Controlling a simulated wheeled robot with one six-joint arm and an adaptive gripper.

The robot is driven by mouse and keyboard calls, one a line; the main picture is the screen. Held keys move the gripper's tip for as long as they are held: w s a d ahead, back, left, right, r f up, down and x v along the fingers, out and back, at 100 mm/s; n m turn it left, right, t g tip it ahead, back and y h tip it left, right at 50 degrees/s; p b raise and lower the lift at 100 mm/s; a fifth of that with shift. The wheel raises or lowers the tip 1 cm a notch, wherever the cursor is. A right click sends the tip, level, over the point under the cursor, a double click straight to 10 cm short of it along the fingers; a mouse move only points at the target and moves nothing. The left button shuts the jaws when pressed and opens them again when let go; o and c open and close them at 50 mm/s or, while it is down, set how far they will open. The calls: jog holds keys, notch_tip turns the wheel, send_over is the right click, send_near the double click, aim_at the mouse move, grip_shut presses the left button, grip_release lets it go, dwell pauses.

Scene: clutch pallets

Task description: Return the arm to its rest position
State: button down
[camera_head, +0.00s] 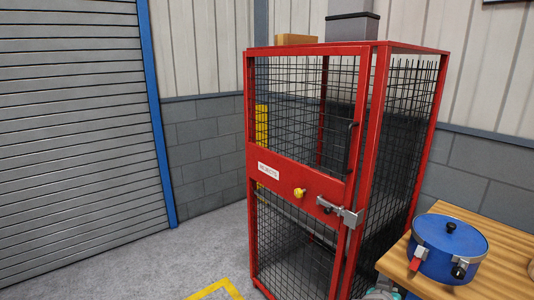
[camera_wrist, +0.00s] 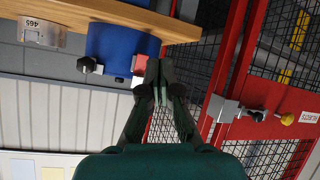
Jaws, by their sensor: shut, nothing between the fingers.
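My gripper (camera_wrist: 153,72) shows in the wrist view with its two dark fingers together, shut and empty. That view is turned over, with the table at the top. The fingertips overlap the picture between a blue pot (camera_wrist: 122,42) and the red frame of a wire cage (camera_wrist: 229,65). I cannot tell how far they are from either, and no contact is clear. In the head view I cannot make out the gripper with certainty.
The red mesh cage (camera_head: 372,125) stands by the wall, its door latch (camera_head: 340,212) closed across the frame. The blue lidded pot (camera_head: 448,250) sits on a wooden table (camera_head: 478,285) at the right. Grey floor (camera_head: 210,250) is open at the left, before a roller shutter (camera_head: 75,130).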

jog(key=s+a+f+n+t+y, duration=0.25)
jog(key=s+a+f, duration=0.25)
jog(key=s+f, duration=0.5)
jog(key=s+a+f+n+t+y, duration=0.1)
jog(key=s+a+f+n+y, duration=0.35)
jog(key=s, duration=0.85)
jog(key=s+a+r, duration=0.1)
jog(key=s+r, duration=0.2)
jog(key=s, duration=0.5)
jog(key=s+a+r+m+t, duration=0.1)
jog(key=s+a+r, duration=0.1)
jog(key=s, duration=0.7)
jog(key=s+a+r+t+y, duration=0.1)
jog(key=s+r, duration=0.3)
jog(key=s, duration=0.5)
jog(key=shift+a+m, duration=0.3)
jog(key=shift+a, duration=0.1)
